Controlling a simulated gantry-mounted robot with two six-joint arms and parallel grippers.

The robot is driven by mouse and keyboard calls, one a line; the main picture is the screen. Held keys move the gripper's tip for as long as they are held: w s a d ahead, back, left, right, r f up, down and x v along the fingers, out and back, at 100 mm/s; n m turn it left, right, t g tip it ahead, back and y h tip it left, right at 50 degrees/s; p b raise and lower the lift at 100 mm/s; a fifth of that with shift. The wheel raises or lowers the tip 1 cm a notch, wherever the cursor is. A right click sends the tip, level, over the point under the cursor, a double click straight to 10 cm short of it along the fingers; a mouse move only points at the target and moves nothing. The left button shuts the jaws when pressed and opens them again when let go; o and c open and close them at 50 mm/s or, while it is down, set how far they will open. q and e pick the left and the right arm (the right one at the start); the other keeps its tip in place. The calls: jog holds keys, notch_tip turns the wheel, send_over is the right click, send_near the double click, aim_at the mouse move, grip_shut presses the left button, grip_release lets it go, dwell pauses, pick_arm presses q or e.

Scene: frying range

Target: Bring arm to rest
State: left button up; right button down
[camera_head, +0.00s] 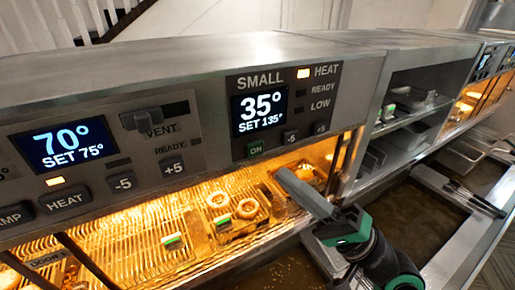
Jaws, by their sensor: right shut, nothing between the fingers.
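My right gripper (305,193) comes in from the lower right. Its grey fingers are shut with nothing between them. They point up and left, in front of the lit warming bay below the SMALL panel (265,110). The panel reads 35°, SET 135°, with its HEAT light lit and a green ON button. My left gripper is not in view.
The warming bay's wire rack (140,235) holds several food pieces and small green-and-white items. A panel at left reads 70°, SET 75°, with a vent slider (142,119). An open shelf (412,112) stands right of centre. A fryer vat (415,215) lies at the lower right.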

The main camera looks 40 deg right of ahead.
jog(key=shift+a, duration=0.1)
jog(key=a+r+n+y+p, duration=0.1)
jog(key=a+r+n+y, duration=0.6)
jog(key=a+r+n, duration=0.7)
jog(key=w+d+r+t+h, duration=0.2)
jog(key=d+r+t+h, duration=0.2)
jog(key=h, duration=0.8)
notch_tip(320, 180, up, 2)
jog(key=d, duration=0.2)
jog(key=shift+d+h, duration=0.3)
